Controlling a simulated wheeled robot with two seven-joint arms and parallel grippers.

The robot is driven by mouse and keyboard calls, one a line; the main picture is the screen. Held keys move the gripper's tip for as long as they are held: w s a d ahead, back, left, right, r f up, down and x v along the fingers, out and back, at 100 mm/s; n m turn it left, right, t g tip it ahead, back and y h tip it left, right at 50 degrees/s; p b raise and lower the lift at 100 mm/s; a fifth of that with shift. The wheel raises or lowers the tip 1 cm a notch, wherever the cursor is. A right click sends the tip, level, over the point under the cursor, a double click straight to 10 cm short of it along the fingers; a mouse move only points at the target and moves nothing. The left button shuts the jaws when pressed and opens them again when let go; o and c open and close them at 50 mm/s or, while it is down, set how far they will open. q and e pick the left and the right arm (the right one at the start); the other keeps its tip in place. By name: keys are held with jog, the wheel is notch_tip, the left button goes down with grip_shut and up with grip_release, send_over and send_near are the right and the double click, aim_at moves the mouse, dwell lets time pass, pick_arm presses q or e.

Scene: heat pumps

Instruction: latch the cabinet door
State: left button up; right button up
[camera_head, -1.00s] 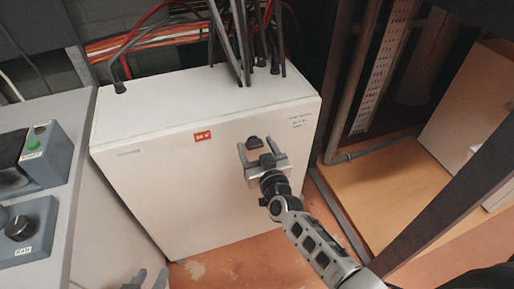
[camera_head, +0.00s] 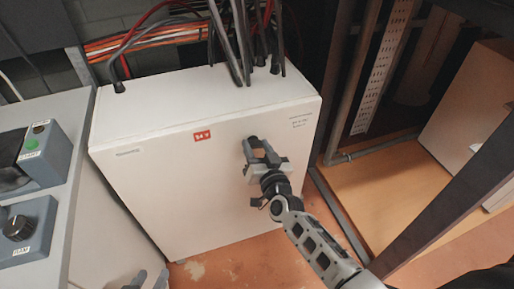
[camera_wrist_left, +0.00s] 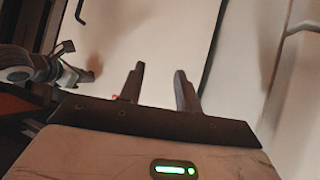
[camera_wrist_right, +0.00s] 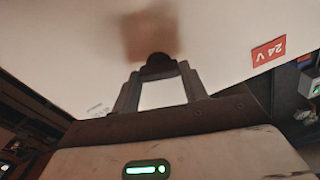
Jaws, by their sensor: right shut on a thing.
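The white cabinet (camera_head: 190,185) stands on the floor with its front door facing me; the door looks flush with the cabinet body. A small dark latch knob (camera_wrist_right: 158,64) sits on the door's upper right part. My right gripper (camera_head: 258,147) is at the door, shut on the latch, with its fingertips either side of the knob. The fingers partly hide the latch in the head view. My left gripper (camera_head: 147,281) is low at the bottom edge, away from the latch. Its fingers stand apart and empty in the left wrist view (camera_wrist_left: 159,78).
A red 24 V label (camera_head: 202,137) is on the door. Dark cables and pipes (camera_head: 240,50) enter the cabinet's top. A grey console (camera_head: 45,180) with a green button and dark knob stands at the left. A wooden platform (camera_head: 385,185) lies at the right.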

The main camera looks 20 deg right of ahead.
jog(key=m, duration=0.3)
jog(key=shift+f+m+b, duration=0.1)
jog(key=shift+m+b, duration=0.2)
jog(key=shift+m, duration=0.1)
jog(key=m+b, duration=0.1)
jog(key=m, duration=0.2)
jog(key=shift+d+f+m, duration=0.1)
jog(key=shift+m, duration=0.2)
jog(key=m+b, duration=0.1)
jog(key=m, duration=0.2)
jog(key=shift+m, duration=0.3)
jog(key=shift+f+m+b, duration=0.1)
jog(key=shift+m+b, duration=0.3)
jog(key=shift+m, duration=1.2)
jog(key=o, duration=1)
jog(key=s, duration=1.6)
jog(key=shift+d, duration=0.3)
